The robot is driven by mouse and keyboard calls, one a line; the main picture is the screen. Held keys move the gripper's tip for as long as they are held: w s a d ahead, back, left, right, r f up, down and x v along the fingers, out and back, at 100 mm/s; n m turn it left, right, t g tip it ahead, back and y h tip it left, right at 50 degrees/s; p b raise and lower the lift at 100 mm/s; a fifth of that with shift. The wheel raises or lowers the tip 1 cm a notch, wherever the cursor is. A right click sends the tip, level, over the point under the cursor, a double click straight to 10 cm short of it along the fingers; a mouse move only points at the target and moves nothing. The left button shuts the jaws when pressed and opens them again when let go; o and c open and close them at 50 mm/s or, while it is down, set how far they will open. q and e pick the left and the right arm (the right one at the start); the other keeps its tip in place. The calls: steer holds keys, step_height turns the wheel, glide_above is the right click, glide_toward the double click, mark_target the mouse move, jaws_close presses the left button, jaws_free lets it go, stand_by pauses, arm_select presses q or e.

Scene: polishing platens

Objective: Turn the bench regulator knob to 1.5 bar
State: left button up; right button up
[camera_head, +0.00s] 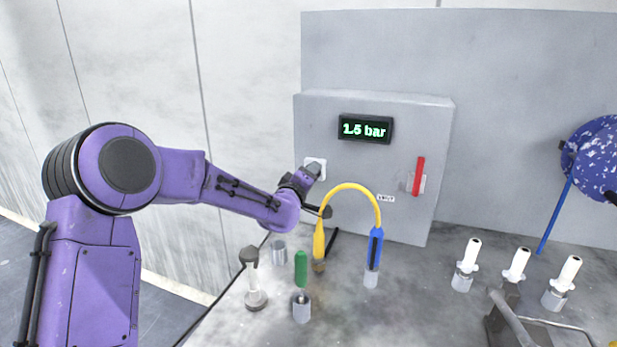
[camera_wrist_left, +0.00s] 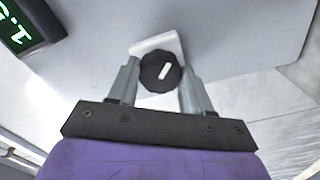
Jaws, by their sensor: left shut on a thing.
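The regulator knob (camera_wrist_left: 161,71) is round and black with a white pointer mark, on a white square plate (camera_wrist_left: 141,47) fixed to the grey panel. The plate also shows in the head view (camera_head: 317,162), where my gripper largely hides the knob. My left gripper (camera_wrist_left: 158,82) is shut on the knob, with one finger on each side of it. It also shows in the head view (camera_head: 313,186), reaching the panel from the left. The green display (camera_head: 365,129) appears to read 1.5 bar. My right gripper is not in view.
A red lever (camera_head: 419,176) sits on the grey panel box (camera_head: 400,215). Below the left arm stand a green-handled tool (camera_head: 301,270), a white tool (camera_head: 252,280), and a yellow hose (camera_head: 348,187) with a blue handle. Several white-topped pieces (camera_head: 468,258) stand at right.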

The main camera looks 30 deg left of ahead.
arm_select(q)
steer(key=shift+f, duration=0.2)
stand_by(0.3)
steer(key=o, duration=1)
steer(key=shift+o, duration=0.2)
steer(key=shift+r, duration=0.1)
steer(key=v, duration=1)
steer(key=shift+s+p, duration=0.3)
steer(key=shift+d, duration=0.1)
